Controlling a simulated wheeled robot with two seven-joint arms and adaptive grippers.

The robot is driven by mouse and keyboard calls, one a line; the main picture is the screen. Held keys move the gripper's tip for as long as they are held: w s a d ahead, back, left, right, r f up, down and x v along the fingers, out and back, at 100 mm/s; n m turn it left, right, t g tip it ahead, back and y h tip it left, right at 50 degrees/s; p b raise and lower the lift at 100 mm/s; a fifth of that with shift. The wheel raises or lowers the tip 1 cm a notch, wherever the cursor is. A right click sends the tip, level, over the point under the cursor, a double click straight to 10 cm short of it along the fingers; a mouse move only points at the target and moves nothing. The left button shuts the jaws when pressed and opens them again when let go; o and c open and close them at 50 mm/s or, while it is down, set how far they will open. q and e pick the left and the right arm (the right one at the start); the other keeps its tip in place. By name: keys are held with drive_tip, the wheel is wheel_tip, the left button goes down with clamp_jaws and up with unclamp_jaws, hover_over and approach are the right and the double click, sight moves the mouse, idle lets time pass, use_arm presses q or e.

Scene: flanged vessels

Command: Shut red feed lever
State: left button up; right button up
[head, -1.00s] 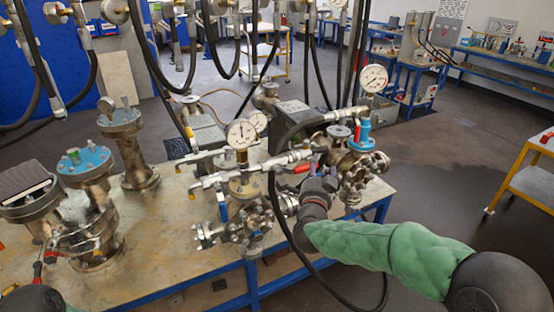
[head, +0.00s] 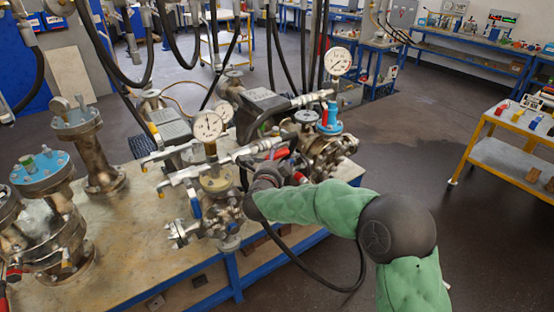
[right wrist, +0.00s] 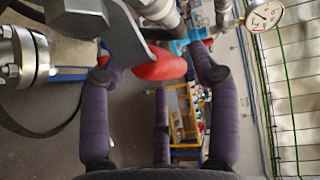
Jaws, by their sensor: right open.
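The red feed lever (head: 278,153) sits among the metal fittings at the front right of the bench, beside the hose and pipework. In the head view the right gripper is mostly hidden behind my own wrist and the fittings. My left gripper does not show.
Pressure gauges (head: 208,126) and a blue-capped valve (head: 329,118) stand close around the lever. A black hose (head: 352,280) loops below my right arm. Flanged vessels (head: 98,160) stand at left on the bench (head: 135,250). A yellow cart (head: 510,165) stands at right, with open floor between.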

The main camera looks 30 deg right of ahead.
drive_tip(key=shift+x, duration=0.95)
clamp_jaws()
